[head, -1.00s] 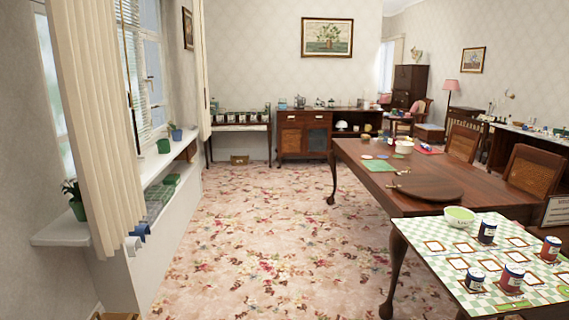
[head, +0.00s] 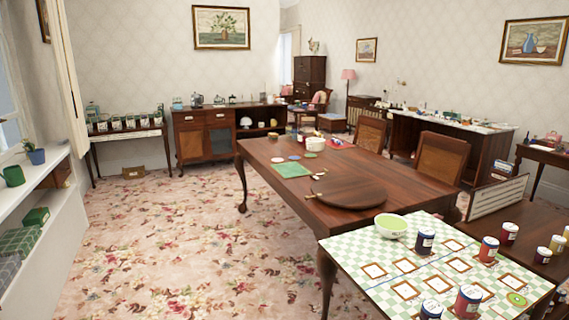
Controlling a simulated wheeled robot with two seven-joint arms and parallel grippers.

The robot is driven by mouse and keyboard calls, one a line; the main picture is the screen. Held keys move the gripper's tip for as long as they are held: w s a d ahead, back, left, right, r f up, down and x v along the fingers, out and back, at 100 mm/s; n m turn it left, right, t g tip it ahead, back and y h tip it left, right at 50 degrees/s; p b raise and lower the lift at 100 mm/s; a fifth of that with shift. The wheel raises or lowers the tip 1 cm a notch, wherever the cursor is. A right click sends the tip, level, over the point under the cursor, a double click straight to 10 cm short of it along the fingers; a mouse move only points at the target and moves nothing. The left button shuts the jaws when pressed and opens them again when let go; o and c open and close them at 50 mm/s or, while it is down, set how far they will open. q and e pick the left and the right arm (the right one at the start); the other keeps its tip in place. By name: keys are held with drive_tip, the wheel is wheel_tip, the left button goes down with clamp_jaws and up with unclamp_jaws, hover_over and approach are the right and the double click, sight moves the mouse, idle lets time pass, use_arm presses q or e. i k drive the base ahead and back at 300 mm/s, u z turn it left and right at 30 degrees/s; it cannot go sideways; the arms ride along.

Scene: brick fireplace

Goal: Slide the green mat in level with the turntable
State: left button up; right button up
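The green mat (head: 291,170) lies flat on the dark wooden dining table (head: 262,152), near its left edge. The turntable (head: 349,193) is a round dark wooden disc on the same table, nearer to me and to the right of the mat. A gap of bare wood separates them, and a small light-coloured item lies at the turntable's far left rim. Neither of my grippers shows in the head view.
A green-checked board (head: 371,247) with a green bowl (head: 391,225) and several jars stands in front of the dining table. Chairs (head: 441,158) line the table's far right side. Open carpet (head: 180,240) lies to the left, beside a white shelf (head: 45,225).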

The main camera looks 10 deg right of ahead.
sight(293, 170)
drive_tip(key=i, duration=2.8)
drive_tip(key=u, duration=0.8)
drive_tip(key=i, duration=1.35)
drive_tip(key=z, duration=0.45)
